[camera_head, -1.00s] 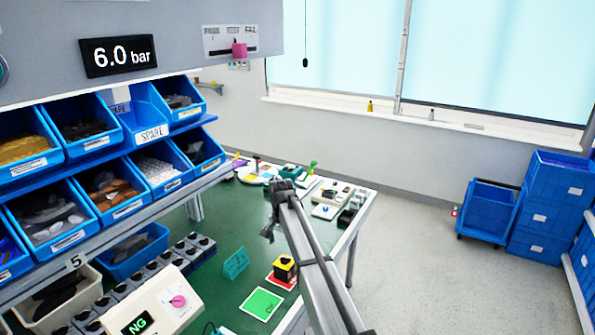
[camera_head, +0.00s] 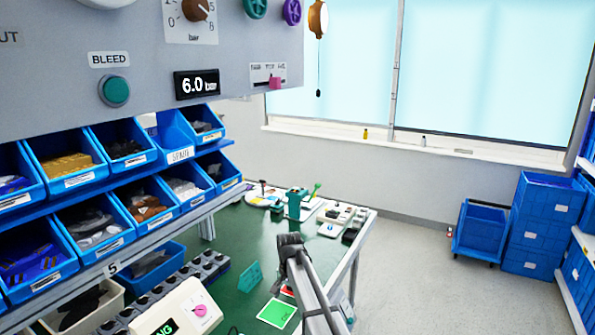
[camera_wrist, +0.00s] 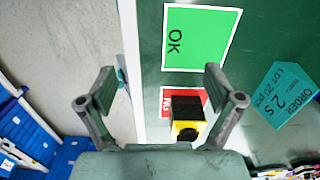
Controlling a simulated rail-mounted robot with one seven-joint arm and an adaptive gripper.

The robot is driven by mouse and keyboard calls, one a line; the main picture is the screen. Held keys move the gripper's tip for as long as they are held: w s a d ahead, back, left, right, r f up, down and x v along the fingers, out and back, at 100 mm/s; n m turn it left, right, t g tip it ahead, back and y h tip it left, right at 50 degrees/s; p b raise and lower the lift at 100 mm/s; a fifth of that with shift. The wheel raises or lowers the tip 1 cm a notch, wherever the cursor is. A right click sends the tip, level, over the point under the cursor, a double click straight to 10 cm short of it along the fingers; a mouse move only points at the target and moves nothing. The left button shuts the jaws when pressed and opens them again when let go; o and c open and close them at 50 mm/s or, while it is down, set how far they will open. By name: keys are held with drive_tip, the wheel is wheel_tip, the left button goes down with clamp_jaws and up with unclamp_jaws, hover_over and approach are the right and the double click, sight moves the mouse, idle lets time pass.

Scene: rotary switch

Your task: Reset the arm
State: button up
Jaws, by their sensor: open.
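My gripper (camera_head: 290,243) is at the end of my grey arm, above the right part of the green work table (camera_head: 232,232). In the wrist view my gripper (camera_wrist: 158,88) has its two fingers spread wide with nothing between them. A dark-pointer rotary knob (camera_head: 196,10) marked in bar is on the overhead panel.
Blue bins (camera_head: 75,178) fill the rack at left. A box with a pink knob (camera_head: 200,310) stands at the table's front. A teal order sign (camera_head: 250,277) stands near my arm. Open floor (camera_head: 410,280) lies right of the table, with blue crates (camera_head: 540,215) beyond.

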drive_tip(key=s+d+f+n, duration=0.2)
drive_tip(key=s+d+f, duration=0.4)
drive_tip(key=s, duration=0.4)
drive_tip(key=s+d+f+n, duration=0.1)
drive_tip(key=s+d+f, duration=0.5)
drive_tip(key=s, duration=0.5)
drive_tip(key=s+d+f+n, duration=0.2)
drive_tip(key=s+d+f, duration=0.2)
drive_tip(key=s+d, duration=0.5)
drive_tip(key=s+f+g, duration=0.2)
drive_tip(key=s+f, duration=0.4)
drive_tip(key=s, duration=0.3)
drive_tip(key=s+a+f+g, duration=0.1)
drive_tip(key=s+f+g, duration=0.1)
drive_tip(key=s+f, duration=0.4)
drive_tip(key=s+f+g, duration=0.2)
drive_tip(key=s+f, duration=0.4)
drive_tip(key=s, duration=0.7)
drive_tip(key=shift+a+f+g, duration=0.2)
drive_tip(key=shift+a+g, duration=0.1)
